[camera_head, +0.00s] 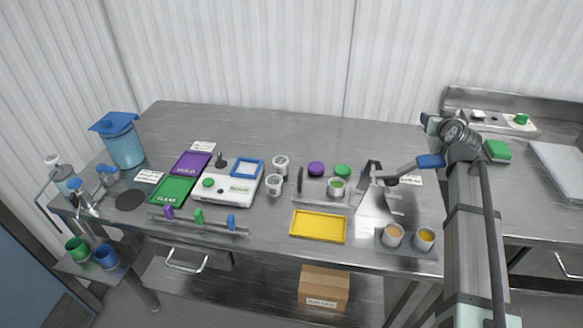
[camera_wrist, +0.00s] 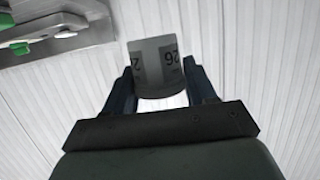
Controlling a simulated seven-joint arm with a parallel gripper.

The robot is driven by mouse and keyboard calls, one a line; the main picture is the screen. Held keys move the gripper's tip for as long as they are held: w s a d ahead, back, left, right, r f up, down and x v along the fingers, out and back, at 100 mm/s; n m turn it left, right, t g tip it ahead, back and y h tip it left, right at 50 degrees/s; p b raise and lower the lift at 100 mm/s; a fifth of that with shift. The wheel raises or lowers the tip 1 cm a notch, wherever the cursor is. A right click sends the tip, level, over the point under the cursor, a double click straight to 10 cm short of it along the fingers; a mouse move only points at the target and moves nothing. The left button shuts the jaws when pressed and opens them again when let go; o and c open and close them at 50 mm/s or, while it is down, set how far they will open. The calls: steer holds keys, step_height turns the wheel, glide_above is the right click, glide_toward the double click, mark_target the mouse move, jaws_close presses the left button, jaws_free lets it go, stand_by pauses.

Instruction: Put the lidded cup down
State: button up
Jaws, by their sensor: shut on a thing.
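My gripper (camera_wrist: 160,85) is shut on a grey, labelled cup (camera_wrist: 155,60) that shows between its fingers in the wrist view, with dark digits on its side. I cannot make out a lid on it. In the head view my gripper (camera_head: 432,123) is raised over the right part of the table, near its back edge. The held cup is small and hard to make out there. The steel table (camera_head: 380,140) lies below. A purple mat marked HOLD (camera_head: 188,160) and a green mat marked CLIENT (camera_head: 172,190) lie at the left.
The back of the table is clear.

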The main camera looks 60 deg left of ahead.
steer(key=s+a+n+g+y, duration=0.3)
steer(key=s+a+n+g, duration=0.15)
steer(key=s+a, duration=1.5)
steer(key=s+a+n+g, duration=0.2)
steer(key=s+a, duration=0.2)
steer(key=s, duration=1.1)
steer(key=s+a+f+n+g, duration=0.1)
steer(key=s+a+n+g, duration=0.1)
steer(key=s, duration=1.3)
steer(key=a+g, duration=0.1)
steer(key=a, duration=0.1)
steer(key=shift+s+a+f+y, duration=0.15)
steer(key=shift+a+f+y, duration=0.15)
steer(key=shift+y, duration=0.1)
steer(key=shift+f, duration=4.75)
steer(key=shift+f, duration=0.2)
steer(key=o, duration=1.1)
steer(key=shift+o, duration=0.2)
